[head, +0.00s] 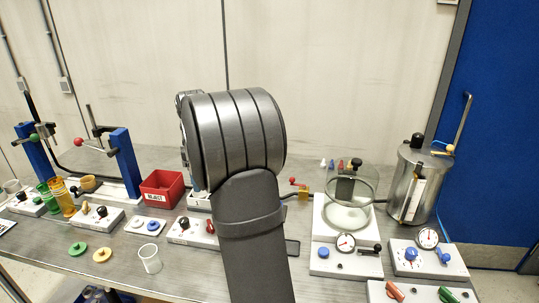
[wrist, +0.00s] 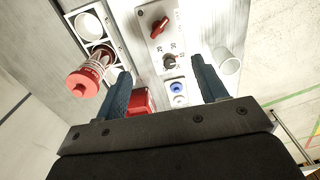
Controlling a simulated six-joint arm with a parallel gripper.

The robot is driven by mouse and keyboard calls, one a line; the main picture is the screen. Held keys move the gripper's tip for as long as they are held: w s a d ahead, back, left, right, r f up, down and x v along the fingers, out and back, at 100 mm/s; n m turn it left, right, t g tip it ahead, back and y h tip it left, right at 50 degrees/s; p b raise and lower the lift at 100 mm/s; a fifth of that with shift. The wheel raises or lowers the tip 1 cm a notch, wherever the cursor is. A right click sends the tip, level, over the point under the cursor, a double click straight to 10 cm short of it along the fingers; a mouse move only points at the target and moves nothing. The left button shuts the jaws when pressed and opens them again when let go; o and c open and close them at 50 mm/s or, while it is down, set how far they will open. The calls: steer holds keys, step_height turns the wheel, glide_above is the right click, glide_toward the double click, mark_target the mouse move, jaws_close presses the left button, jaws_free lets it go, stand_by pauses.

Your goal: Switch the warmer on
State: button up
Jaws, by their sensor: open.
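A white control panel, likely the warmer's (wrist: 157,44), shows in the wrist view with a red switch lever (wrist: 159,26) and a dark knob (wrist: 175,87) beside printed numbers. In the head view the panel (head: 179,236) stands left of my arm, with a black knob (head: 183,223) and the red switch (head: 210,226). My gripper (wrist: 162,88) is open and empty, its two dark blue fingers spread above the panel, apart from the switch. The switch lies beyond the fingertips in the wrist view. In the head view my arm hides the fingers.
A red reject bin (head: 162,190) stands behind the panel. A clear cup (head: 150,259) stands in front of it, also in the wrist view (wrist: 229,62). Gauge units (head: 345,258) stand to the right.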

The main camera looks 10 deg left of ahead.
steer(key=shift+w+d+f, duration=0.2)
steer(key=shift+d+f, duration=0.1)
steer(key=shift+f, duration=0.05)
steer(key=c, duration=0.7)
steer(key=shift+w+d+f+n+g+y, duration=0.25)
steer(key=shift+w+d+f+n, duration=0.1)
steer(key=shift+d+f+n, duration=0.15)
steer(key=shift+w+d+f+n+g+y, duration=0.15)
steer(key=shift+w+d+f+n+g, duration=0.2)
steer(key=shift+d+f, duration=0.2)
jaws_close()
steer(key=w+d+f+n+g+y, duration=0.1)
steer(key=w+d+f+n+y, duration=0.1)
steer(key=d+f+n, duration=0.3)
steer(key=shift+w+d+f+y, duration=0.45)
steer(key=shift+w+d, duration=0.25)
steer(key=shift+d, duration=0.2)
